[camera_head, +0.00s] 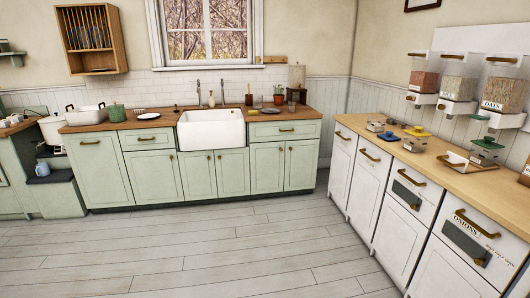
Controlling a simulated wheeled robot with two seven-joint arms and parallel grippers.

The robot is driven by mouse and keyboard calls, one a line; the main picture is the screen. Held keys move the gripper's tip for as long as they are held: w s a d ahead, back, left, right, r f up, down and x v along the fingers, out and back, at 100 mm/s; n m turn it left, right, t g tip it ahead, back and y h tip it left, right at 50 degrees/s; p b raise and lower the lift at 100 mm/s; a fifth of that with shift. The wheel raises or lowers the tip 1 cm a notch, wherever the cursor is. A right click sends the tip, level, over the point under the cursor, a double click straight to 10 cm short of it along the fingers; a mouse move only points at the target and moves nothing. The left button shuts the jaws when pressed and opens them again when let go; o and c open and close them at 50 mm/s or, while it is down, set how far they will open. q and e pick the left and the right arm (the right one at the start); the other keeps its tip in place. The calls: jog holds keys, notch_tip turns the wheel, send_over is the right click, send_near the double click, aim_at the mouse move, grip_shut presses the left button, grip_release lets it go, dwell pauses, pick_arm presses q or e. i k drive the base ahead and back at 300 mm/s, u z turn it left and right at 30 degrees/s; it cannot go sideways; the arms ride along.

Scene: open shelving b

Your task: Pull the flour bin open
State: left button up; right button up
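Two white bin fronts with dark panels and brass handles are in the right-hand counter. The nearer bin front (470,262) has lettering that seems to read "ONIONS". The farther bin front (407,192) has a label too small to read. Both look closed, flush with the cabinet row. I cannot tell which bin, if either, is the flour bin. Neither of my grippers is in view.
Clear dispensers (458,75) hang on the wall above. A green cabinet row with a white sink (211,130) stands at the back. The plank floor (230,255) is clear.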

aim_at(346, 144)
jog(key=i, duration=2.35)
jog(key=z, duration=0.9)
jog(key=i, duration=2)
jog(key=z, duration=1)
